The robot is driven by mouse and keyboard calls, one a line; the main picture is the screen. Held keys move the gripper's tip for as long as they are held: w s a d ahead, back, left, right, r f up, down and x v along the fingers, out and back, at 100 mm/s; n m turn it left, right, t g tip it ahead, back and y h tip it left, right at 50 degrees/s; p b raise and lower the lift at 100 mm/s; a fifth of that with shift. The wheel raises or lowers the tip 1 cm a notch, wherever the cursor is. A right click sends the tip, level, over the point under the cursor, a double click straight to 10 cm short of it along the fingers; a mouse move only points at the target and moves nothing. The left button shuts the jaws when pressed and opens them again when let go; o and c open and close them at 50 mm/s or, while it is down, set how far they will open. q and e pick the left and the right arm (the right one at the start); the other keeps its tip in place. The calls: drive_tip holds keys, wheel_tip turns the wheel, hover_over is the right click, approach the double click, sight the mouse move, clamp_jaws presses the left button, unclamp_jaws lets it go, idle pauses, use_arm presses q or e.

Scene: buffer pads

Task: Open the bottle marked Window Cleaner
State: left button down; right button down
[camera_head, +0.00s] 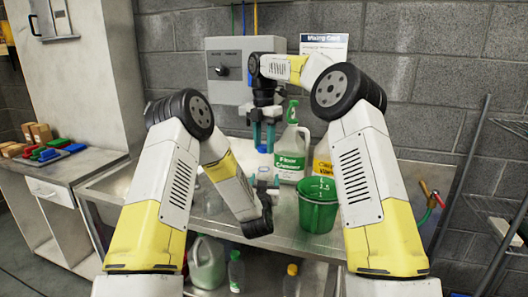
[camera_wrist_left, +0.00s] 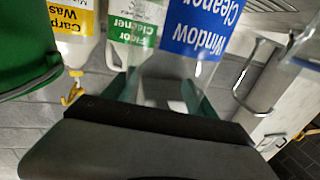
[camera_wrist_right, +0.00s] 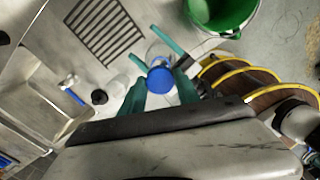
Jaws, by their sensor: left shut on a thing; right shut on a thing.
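The Window Cleaner bottle shows in the left wrist view with its blue label (camera_wrist_left: 203,28) upside down. My left gripper (camera_wrist_left: 165,92) is shut on its clear body, one teal finger on each side. In the head view, my left gripper (camera_head: 263,183) is low above the metal bench, and the clear body is hard to make out there. The bottle's blue cap (camera_head: 262,148) is just above it. My right gripper (camera_head: 264,142) points down from above and is shut on the cap. The cap (camera_wrist_right: 160,78) sits between its teal fingers in the right wrist view.
A Floor Cleaner bottle (camera_head: 291,167) with a green trigger stands close to the right. A yellow-labelled carpet wash container (camera_head: 323,168) and a green bucket (camera_head: 319,213) stand farther right. A grey wall box (camera_head: 232,72) is behind. More bottles are below the bench.

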use_arm(q)
drive_tip(key=shift+c, duration=0.9)
unclamp_jaws()
